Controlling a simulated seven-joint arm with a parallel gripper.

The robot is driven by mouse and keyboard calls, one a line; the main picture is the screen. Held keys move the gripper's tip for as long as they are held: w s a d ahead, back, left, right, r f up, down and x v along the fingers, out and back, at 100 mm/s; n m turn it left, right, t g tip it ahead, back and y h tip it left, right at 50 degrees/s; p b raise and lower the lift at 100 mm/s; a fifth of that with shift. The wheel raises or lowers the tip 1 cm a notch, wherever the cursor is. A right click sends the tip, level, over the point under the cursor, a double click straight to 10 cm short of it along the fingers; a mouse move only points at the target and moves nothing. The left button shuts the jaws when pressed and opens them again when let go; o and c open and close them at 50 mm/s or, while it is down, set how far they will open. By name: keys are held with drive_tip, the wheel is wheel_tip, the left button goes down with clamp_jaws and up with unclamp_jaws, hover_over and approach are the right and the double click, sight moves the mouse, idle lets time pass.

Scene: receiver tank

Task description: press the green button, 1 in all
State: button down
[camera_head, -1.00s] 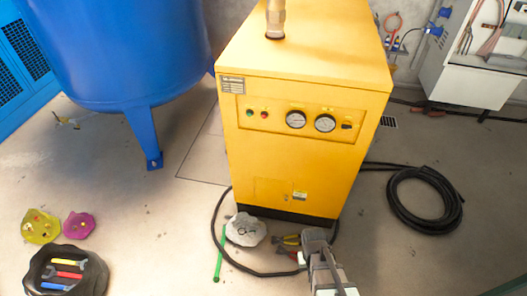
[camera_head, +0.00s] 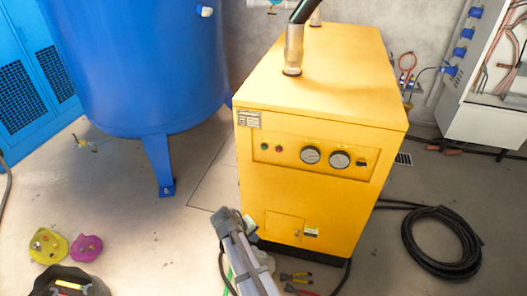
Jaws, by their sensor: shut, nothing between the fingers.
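The green button (camera_head: 265,147) is a small round spot on the front panel of the yellow machine (camera_head: 310,180). It sits at the panel's left end, beside a red button (camera_head: 278,149). My gripper (camera_head: 245,222) is shut and empty. In the picture it is below and a little left of the green button, in front of the machine's lower left front. It looks apart from the button; its exact distance from the machine front is hard to tell. My arm hides part of the floor and the machine's lower left corner.
Two gauges (camera_head: 325,158) and a dark switch (camera_head: 361,163) share the panel. A blue tank (camera_head: 135,70) on legs stands left. A black hose coil (camera_head: 440,240) lies right. Tools (camera_head: 297,280) lie on the floor before the machine.

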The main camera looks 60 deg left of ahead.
sight(264, 148)
drive_tip(key=w+a+r+n+t, duration=0.3)
drive_tip(key=a+r+t, duration=0.1)
drive_tip(key=a+r, duration=0.3)
drive_tip(key=w+a+r+n+t, duration=0.2)
drive_tip(key=w+a+r+t, duration=0.2)
drive_tip(key=a+r, duration=0.3)
wheel_tip(264, 148, up, 4)
drive_tip(key=shift+r+n+t, duration=0.1)
drive_tip(key=shift+n+t, duration=0.3)
drive_tip(key=shift+t, duration=0.4)
drive_tip(key=shift+w+a, duration=0.1)
drive_tip(key=shift+w, duration=0.05)
drive_tip(key=shift+w+a, duration=3)
drive_tip(key=shift+w+a, duration=0.1)
drive_tip(key=shift+w+a, duration=0.2)
drive_tip(key=shift+w, duration=0.05)
